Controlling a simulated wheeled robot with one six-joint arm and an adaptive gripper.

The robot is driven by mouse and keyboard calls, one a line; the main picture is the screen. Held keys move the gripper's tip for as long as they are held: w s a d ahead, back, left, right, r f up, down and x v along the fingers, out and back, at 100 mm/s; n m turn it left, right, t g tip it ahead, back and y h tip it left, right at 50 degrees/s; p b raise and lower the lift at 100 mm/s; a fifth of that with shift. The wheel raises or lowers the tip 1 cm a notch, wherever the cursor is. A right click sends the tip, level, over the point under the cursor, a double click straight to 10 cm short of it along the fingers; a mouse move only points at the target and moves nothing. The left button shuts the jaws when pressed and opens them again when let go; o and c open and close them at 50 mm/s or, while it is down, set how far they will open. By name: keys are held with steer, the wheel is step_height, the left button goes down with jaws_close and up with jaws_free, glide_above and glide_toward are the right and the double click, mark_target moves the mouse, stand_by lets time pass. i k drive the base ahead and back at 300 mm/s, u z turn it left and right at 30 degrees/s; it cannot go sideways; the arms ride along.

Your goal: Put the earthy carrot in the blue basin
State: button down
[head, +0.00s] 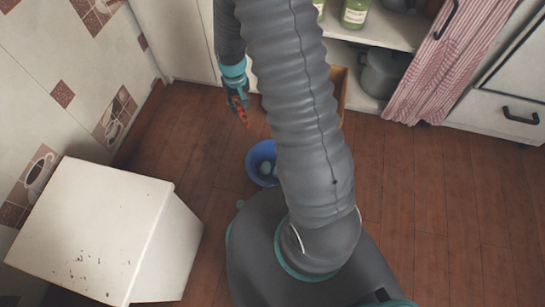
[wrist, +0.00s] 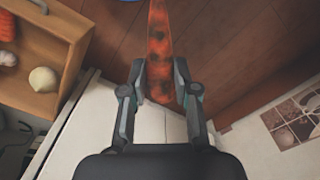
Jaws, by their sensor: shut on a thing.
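The earthy carrot (wrist: 159,48) is orange with dark dirt patches. My gripper (wrist: 160,75) is shut on it near its thick end, and the tip points away from the gripper. In the head view the carrot (head: 242,115) hangs below my gripper (head: 237,98), in the air over the floor. The blue basin (head: 252,165) stands on the floor, below and to the right of the carrot in the head view. A pale round thing lies in it, and my arm hides its right part. Only a sliver of blue shows at the top of the wrist view.
A wooden crate (wrist: 55,103) with an onion-like bulb (wrist: 43,79) and other vegetables is at the left in the wrist view. A white cabinet (head: 95,225) stands at left in the head view. Open brown floor (head: 185,135) lies between it and the basin.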

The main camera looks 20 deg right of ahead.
mark_target(266, 159)
steer(key=z, duration=0.3)
steer(key=k, duration=0.9)
steer(key=z, duration=0.85)
steer(key=i, duration=0.55)
steer(key=u, duration=0.05)
